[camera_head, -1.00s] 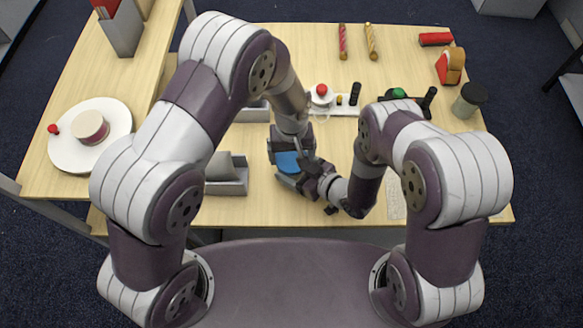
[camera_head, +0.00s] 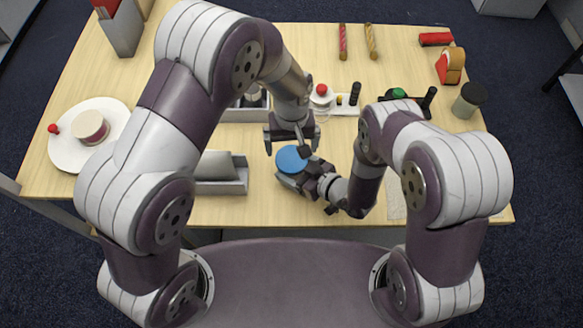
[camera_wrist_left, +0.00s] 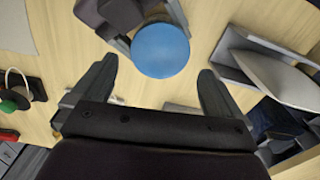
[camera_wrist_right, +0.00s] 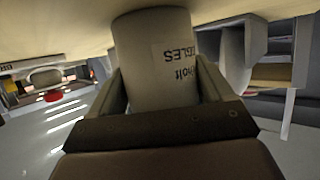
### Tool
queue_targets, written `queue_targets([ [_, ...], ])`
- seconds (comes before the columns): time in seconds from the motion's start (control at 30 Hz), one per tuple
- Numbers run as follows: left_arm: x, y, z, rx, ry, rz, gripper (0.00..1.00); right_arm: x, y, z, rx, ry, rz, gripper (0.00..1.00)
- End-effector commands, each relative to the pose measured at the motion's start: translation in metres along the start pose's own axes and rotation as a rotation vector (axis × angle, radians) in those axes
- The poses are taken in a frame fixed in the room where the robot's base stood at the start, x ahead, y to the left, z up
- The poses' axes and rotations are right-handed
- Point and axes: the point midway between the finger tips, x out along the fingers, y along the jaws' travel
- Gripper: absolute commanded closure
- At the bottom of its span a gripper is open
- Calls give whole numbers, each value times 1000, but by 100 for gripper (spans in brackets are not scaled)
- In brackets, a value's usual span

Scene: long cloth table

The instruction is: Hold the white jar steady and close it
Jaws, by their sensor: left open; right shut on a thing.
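The white jar (camera_wrist_right: 158,60), with dark lettering on its side, stands between the fingers of my right gripper (camera_wrist_right: 163,88), which is shut on it. In the head view the right gripper (camera_head: 306,181) comes at the jar from the right. A round blue lid (camera_head: 291,159) covers the jar's top; it also shows in the left wrist view (camera_wrist_left: 160,50). I cannot tell how tightly it sits. My left gripper (camera_head: 290,145) is open and empty, just behind and above the lid, its fingers apart from it. The jar's body is mostly hidden in the head view.
A grey holder (camera_head: 222,183) stands just left of the jar. A white board (camera_head: 340,104) with a red knob lies behind my left gripper. A white plate (camera_head: 70,155) is far left, and a dark-lidded container (camera_head: 468,100) is far right.

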Motion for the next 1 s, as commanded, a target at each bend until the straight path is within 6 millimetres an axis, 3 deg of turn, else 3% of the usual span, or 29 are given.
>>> queue_targets([
  [0.17, -1, 0, 0, -8, 0, 0, 0, 0, 0, 0, 0, 0, 0, 100],
  [0.4, -34, 0, 0, -285, 0, 0, 0, 0, 0, 0, 0, 0, 0, 100],
  [0.63, -34, 0, 0, -296, -1, -1, 0, 0, 0, 0, 0, 0, 0, 100],
  [0.77, -29, 0, 0, -295, -1, -1, 0, 0, 0, 0, 0, 0, 0, 100],
  [1.0, 9, 0, 1, -294, -3, -3, 0, 0, 0, 0, 0, 1, 0, 100],
])
